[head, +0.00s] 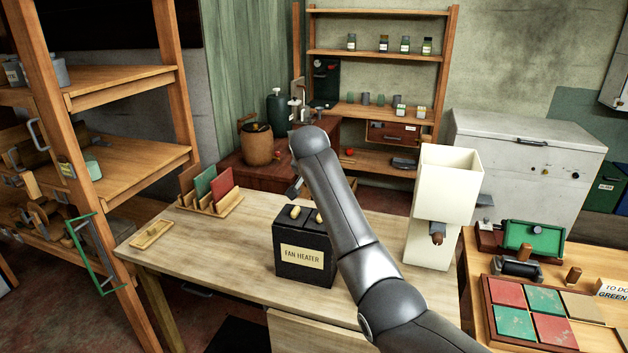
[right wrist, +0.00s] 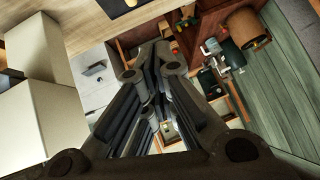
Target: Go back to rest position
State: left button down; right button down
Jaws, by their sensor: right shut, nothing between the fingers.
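My right arm (head: 335,200) rises from the lower right in the head view and reaches over the light wooden table (head: 230,262), passing in front of the black fan heater box (head: 289,275). My right gripper (right wrist: 153,60) shows in the right wrist view with its fingers closed together and nothing between them. In the head view the gripper is mostly hidden behind the arm, and I cannot tell its exact place there. My left gripper is not in view.
A tall white hopper (head: 447,185) stands just right of the arm. A holder with coloured boards (head: 212,190) and a small wooden tray (head: 152,234) are on the table's left. Open shelving (head: 125,85) stands at the left. The table's front left is clear.

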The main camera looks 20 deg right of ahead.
jog(key=s+f+n+g+y, duration=0.25)
jog(key=s+f+n, duration=0.25)
jog(key=s+f, duration=1.9)
jog(key=s+f+n+g, duration=0.1)
jog(key=s+f+n, duration=0.15)
jog(key=s, duration=1.15)
jog(key=s+f+n+g, duration=0.2)
jog(key=s+f, duration=0.1)
jog(key=s, duration=1.2)
notch_tip(320, 180, down, 26)
jog(key=s+g, duration=0.1)
jog(key=s+d+f+g, duration=0.1)
jog(key=s+d+f, duration=0.1)
jog(key=s+f, duration=1.4)
jog(key=shift+s+d+n, duration=0.15)
jog(key=shift+s+n, duration=0.2)
jog(key=shift+s, duration=0.05)
jog(key=shift+y, duration=0.25)
